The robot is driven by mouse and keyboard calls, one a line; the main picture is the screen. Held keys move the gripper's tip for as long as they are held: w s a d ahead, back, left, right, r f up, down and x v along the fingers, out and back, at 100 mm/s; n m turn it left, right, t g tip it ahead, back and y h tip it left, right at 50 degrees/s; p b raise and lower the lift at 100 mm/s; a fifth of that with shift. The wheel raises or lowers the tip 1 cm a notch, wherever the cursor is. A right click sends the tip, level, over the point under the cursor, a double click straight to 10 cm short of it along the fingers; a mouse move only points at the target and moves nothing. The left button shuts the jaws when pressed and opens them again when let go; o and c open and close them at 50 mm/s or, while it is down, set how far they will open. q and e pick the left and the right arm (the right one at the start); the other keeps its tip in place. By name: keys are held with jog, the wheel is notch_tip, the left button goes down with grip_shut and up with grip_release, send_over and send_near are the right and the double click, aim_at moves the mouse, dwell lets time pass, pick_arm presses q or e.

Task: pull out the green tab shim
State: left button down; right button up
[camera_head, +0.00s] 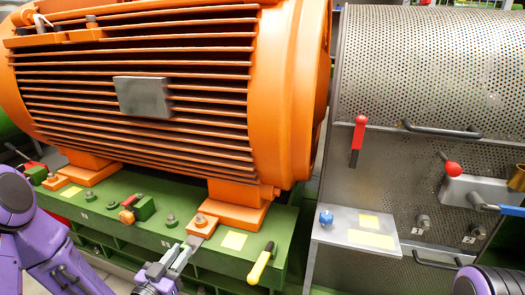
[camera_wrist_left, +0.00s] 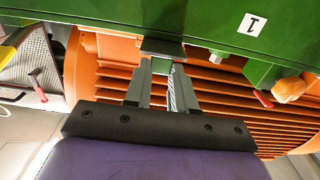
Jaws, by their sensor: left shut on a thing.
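My left gripper (camera_head: 184,252) is at the front edge of the green base, just below the orange motor foot (camera_head: 238,214) on the right. It is shut on the shim's tab. In the left wrist view the fingertips (camera_wrist_left: 162,62) close around a small green tab (camera_wrist_left: 161,67), under a dark plate-like piece at the base edge. A grey flat piece shows at the fingertips in the head view. The rest of the shim is hidden, so I cannot tell how far it sits under the foot. My right gripper is out of view; only part of a purple arm shows bottom right.
The orange motor (camera_head: 140,75) stands over the green base (camera_head: 130,205). A yellow-handled lever (camera_head: 260,264) is close right of my left gripper. A perforated guard (camera_head: 430,65) and a grey shelf (camera_head: 340,225) stand right.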

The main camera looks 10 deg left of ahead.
pick_arm(q)
jog(key=shift+s+a+b, duration=0.15)
jog(key=shift+s+b, duration=0.15)
jog(key=shift+s, duration=1.75)
